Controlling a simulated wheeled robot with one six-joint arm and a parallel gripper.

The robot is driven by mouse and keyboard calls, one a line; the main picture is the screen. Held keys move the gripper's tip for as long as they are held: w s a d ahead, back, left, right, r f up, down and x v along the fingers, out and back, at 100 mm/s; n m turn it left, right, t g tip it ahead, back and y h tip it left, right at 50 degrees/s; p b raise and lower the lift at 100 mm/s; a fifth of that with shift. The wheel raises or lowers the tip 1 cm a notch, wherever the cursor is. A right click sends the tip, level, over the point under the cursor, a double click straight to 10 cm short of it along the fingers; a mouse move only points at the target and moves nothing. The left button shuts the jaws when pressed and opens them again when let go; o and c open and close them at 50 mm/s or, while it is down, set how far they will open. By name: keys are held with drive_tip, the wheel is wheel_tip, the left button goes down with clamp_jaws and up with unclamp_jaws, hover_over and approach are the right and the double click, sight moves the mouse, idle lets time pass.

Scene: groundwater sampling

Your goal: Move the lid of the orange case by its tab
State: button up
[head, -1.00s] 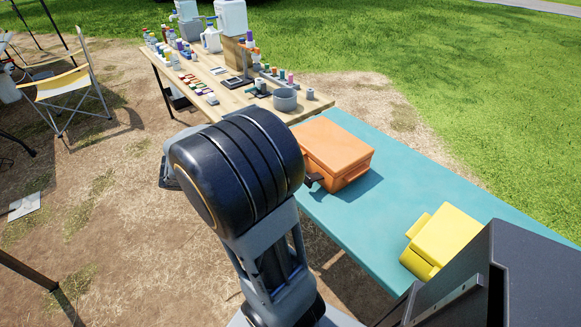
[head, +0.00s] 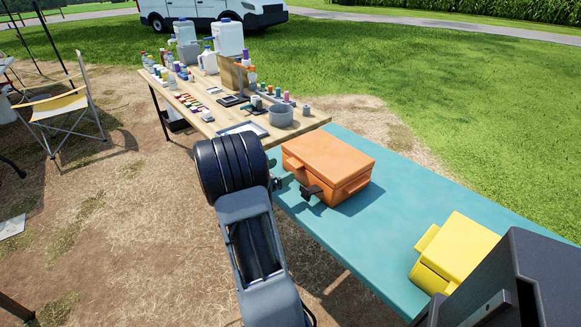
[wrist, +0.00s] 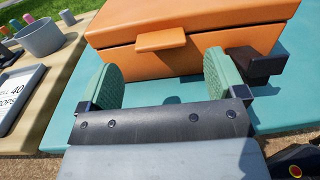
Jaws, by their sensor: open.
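The orange case (head: 335,170) sits on the teal table, its lid (head: 325,153) down on its body. In the wrist view, the lid (wrist: 210,22) has a flat orange tab (wrist: 160,40) jutting out from its front side. My gripper (wrist: 160,80) is open, with its two green pads in front of the case, on either side of the tab's width and nearer the camera. Nothing is held between the pads. In the head view, my gripper (head: 275,172) shows only in part beside the case, mostly behind my arm.
A dark block (wrist: 257,66) sits close to the right pad, by the case. A yellow case (head: 455,252) stands farther along the teal table (head: 400,215). A wooden table (head: 210,125) adjoins it, with a grey pot (head: 280,115), a framed sign and several bottles.

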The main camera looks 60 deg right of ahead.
sight(291, 165)
drive_tip(key=shift+x, duration=2.4)
